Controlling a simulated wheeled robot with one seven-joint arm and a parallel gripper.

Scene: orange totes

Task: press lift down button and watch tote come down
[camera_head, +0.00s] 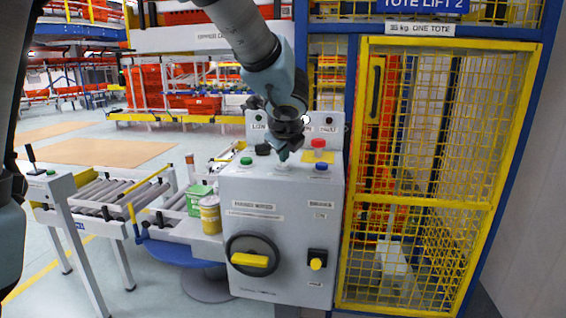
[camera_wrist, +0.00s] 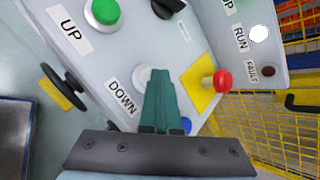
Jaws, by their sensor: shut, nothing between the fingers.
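The grey control box (camera_head: 255,220) stands in the middle of the head view, left of the yellow mesh lift cage (camera_head: 425,180). The white button (camera_head: 282,167) labelled DOWN is on its sloping top; in the wrist view the white button (camera_wrist: 143,77) is partly hidden behind my fingers. My gripper (camera_head: 284,155) is shut and empty, with its green fingertips (camera_wrist: 160,75) over this button. I cannot tell whether they touch it. The green button (camera_head: 246,161) labelled UP is to the left. An orange tote (camera_head: 378,130) shows behind the cage mesh.
A red button (camera_head: 318,143) on a yellow plate, a blue button (camera_head: 321,167) and a black selector (camera_head: 263,149) are close to my gripper. A white RUN lamp (camera_wrist: 258,34) is lit. A roller conveyor (camera_head: 120,190) and a yellow can (camera_head: 210,214) stand left of the box.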

